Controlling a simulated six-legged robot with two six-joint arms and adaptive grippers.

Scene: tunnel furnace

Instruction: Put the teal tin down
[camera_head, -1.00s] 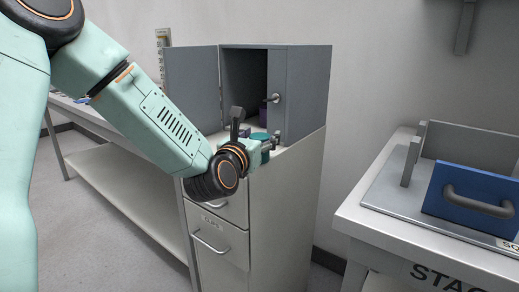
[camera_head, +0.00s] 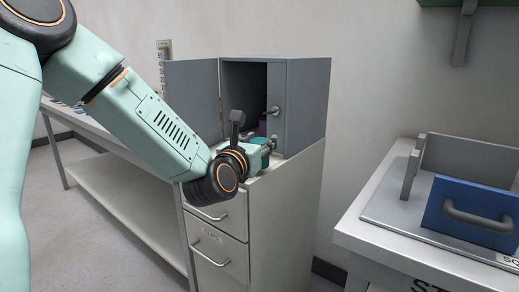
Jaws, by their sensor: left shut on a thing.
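My left arm reaches from the left to the top of a drawer cabinet (camera_head: 290,204). My left gripper (camera_head: 268,150) is at the front of an open grey locker (camera_head: 306,108) that stands on this cabinet. It is shut on the teal tin (camera_head: 260,140), of which only a small part shows behind my wrist. I cannot tell whether the tin touches the surface under it. A purple thing (camera_head: 263,124) is inside the locker, behind the gripper. My right gripper is not in view.
The locker's door (camera_head: 193,97) stands open to the left. A long bench (camera_head: 115,150) runs behind my arm. At the right, a table (camera_head: 375,235) bears a grey tray with a blue panel (camera_head: 470,213) that has a handle. Floor shows between cabinet and table.

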